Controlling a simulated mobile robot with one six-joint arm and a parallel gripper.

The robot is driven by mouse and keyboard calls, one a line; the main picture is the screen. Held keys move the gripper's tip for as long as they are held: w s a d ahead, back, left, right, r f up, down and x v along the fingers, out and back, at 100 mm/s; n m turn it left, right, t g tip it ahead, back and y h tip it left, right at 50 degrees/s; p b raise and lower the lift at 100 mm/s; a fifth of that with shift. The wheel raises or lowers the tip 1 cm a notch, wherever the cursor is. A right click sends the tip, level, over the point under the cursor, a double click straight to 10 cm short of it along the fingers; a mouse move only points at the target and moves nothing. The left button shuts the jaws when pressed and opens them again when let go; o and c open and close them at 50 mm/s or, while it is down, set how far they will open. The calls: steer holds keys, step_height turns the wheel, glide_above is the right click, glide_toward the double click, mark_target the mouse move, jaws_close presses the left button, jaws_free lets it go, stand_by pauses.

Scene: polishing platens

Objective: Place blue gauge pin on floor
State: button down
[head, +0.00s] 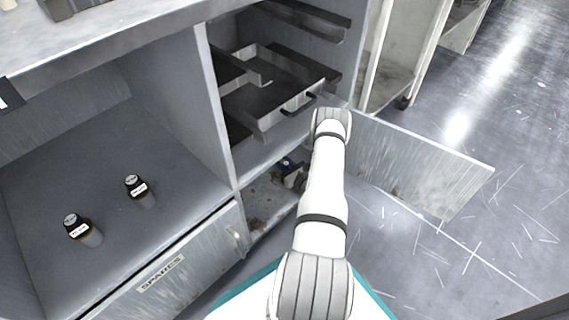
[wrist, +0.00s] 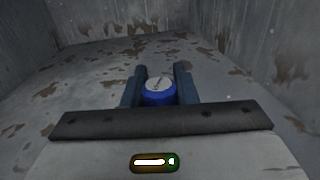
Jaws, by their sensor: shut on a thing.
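In the wrist view, my gripper (wrist: 159,76) is shut on the blue gauge pin (wrist: 158,98). The pin has a blue body and a pale round top, and it sits between the two dark fingers. Beyond it is a grey surface with brown worn patches, inside a compartment. Whether the pin touches that surface cannot be told. In the head view, my gripper (head: 290,174) is partly hidden by my arm, low in the cabinet's open bottom compartment. The pin cannot be made out there. The open room floor (head: 480,245) shows at the right.
An open cabinet door (head: 425,165) stands to the right of my arm. A drawer (head: 275,90) on rails is above the compartment. Two dark-capped bottles stand on the left shelf (head: 100,160), above a panel labelled SPARES (head: 185,275).

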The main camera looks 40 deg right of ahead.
steer(key=c, duration=1.1)
jaws_free()
steer(key=shift+c, duration=0.2)
steer(key=shift+r, duration=0.1)
steer(key=shift+s+r, duration=0.1)
steer(key=shift+s, duration=0.2)
steer(key=s+p, duration=0.1)
steer(key=s, duration=0.2)
steer(key=s+p, duration=0.2)
steer(key=s, duration=0.2)
steer(key=s+p, duration=0.1)
steer(key=s, duration=0.2)
steer(key=shift+s+d+p, duration=0.3)
steer(key=shift+d+p, duration=0.05)
steer(key=shift+p, duration=0.05)
steer(key=shift+s, duration=0.4)
